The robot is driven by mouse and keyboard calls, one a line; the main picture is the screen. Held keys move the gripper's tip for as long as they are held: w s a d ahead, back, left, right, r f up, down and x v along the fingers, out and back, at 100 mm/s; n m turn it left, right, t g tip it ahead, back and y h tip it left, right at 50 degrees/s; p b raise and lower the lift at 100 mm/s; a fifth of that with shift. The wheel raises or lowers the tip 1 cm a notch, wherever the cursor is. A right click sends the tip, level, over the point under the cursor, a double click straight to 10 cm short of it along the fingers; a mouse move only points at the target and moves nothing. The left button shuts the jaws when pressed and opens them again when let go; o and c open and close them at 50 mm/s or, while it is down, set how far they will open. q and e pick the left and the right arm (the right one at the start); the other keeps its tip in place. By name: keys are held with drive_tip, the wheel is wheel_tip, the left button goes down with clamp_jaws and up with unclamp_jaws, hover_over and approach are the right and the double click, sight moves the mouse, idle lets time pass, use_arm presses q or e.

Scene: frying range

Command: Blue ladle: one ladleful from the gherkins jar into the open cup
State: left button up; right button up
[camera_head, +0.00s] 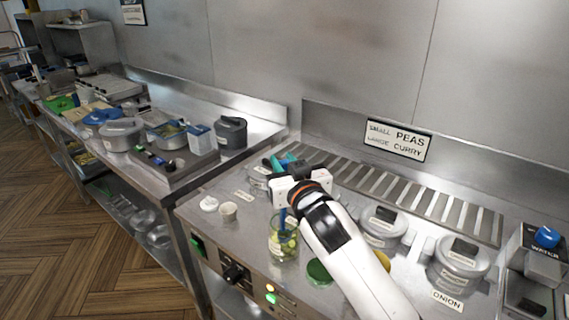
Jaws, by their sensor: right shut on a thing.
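The gherkins jar (284,247) is clear glass with green pieces inside and stands without a lid on the steel counter. My right gripper (291,196) is directly above it and shut on the blue ladle (283,216). The ladle's blue handle runs down into the jar mouth. Its bowl is hidden among the contents, so I cannot tell if it is filled. The open cup (228,211) is small and pale, and stands left of the jar. My left gripper is not in view.
A white lid (209,203) lies left of the cup. A green lid (319,271) lies right of the jar. Lidded steel pots (382,226) stand farther right, one beside an onion label (447,300). Teal and black items (281,162) lie behind my gripper.

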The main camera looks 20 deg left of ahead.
wheel_tip(320, 180, up, 12)
drive_tip(key=p, duration=1.1)
